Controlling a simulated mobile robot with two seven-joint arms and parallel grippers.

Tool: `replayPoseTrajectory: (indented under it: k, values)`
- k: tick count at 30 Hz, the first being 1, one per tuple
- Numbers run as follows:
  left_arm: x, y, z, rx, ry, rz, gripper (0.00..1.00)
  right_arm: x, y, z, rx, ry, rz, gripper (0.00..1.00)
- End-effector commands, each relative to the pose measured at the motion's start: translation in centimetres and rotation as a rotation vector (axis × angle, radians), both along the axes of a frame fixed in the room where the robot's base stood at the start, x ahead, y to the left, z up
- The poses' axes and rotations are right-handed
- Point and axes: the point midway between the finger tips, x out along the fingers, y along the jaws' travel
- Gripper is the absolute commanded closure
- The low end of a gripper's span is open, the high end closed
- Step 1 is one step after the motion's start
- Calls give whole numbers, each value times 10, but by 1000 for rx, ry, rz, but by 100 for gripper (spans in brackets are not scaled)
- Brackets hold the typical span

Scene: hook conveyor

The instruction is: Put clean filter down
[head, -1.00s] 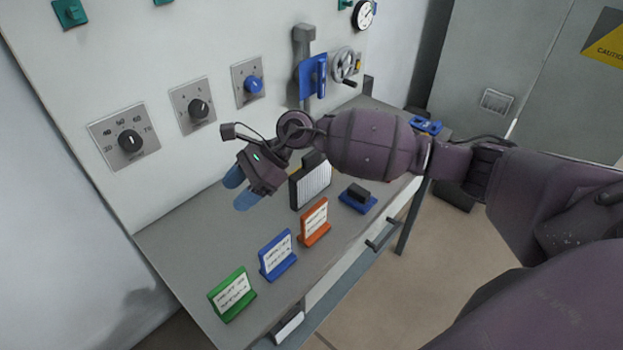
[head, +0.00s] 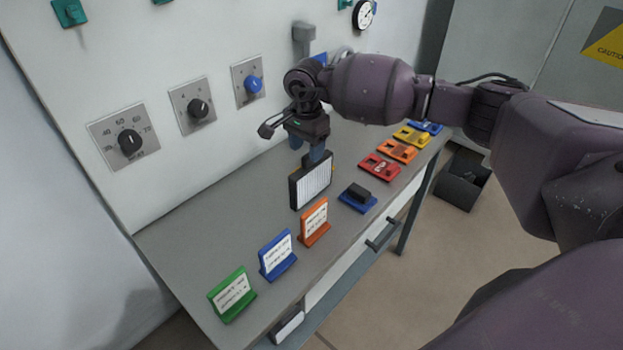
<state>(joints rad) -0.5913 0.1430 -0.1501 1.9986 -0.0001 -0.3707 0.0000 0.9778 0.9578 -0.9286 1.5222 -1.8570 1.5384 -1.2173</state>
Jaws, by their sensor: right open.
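The clean filter (head: 312,184), a white pleated panel in a dark frame, stands upright on the grey workbench (head: 205,240) in the head view. The filter's back is hidden. My left gripper is not in view.
Green (head: 232,294), blue (head: 277,255) and orange (head: 314,222) label stands line the bench's front. A blue block with a dark top (head: 357,198) sits right of the filter. Several coloured holders (head: 396,151) lie farther right. Wall knobs (head: 130,142) are behind. The left bench area is clear.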

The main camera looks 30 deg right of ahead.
Motion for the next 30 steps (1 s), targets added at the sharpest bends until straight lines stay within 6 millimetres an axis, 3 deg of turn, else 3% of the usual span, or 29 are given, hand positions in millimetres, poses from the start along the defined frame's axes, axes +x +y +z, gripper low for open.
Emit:
replayPoseTrajectory:
  k: [8, 16, 24, 30]
  values:
    - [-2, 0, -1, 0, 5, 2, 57, 1, -4, -18, 1, 1, -1, 45]
    - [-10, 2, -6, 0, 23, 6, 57, 3, -8, -53, 3, 0, -1, 45]
    - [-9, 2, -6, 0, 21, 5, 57, 3, -8, -57, 3, -1, 0, 45]
    - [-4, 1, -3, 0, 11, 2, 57, 3, -9, -57, 3, -1, 0, 74]
